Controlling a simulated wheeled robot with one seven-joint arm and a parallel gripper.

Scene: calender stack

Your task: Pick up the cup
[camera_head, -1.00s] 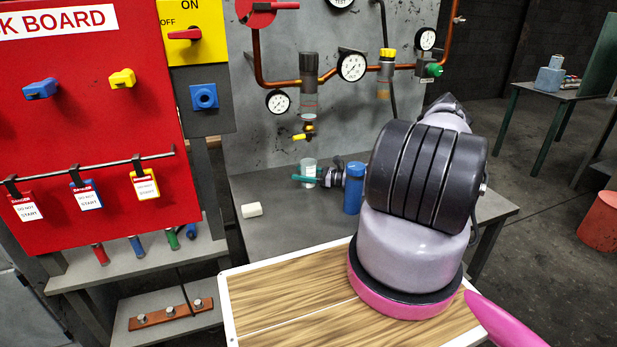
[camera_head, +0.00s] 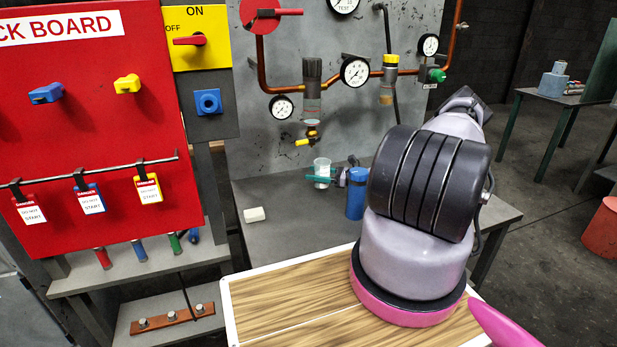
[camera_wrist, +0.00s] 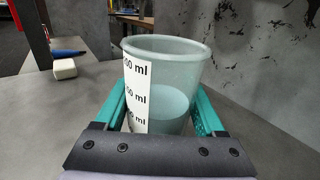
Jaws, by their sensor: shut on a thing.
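The cup (camera_wrist: 172,62) is clear with a white scale marked in ml and holds some pale liquid. It stands upright between the green fingers of my gripper (camera_wrist: 160,118) in the wrist view, and the fingers are shut on its sides. In the head view the cup (camera_head: 321,167) shows small above the grey bench, beside the blue cylinder, with a green finger across it. My arm hides part of the gripper there. I cannot tell for sure whether the cup's base touches the bench.
A blue cylinder (camera_head: 356,193) stands right of the cup. A white block (camera_head: 254,214) lies on the grey bench (camera_head: 285,222) to the left. Copper pipes with gauges (camera_head: 355,71) and a yellow-handled valve (camera_head: 306,141) hang on the panel behind. The bench's front left is clear.

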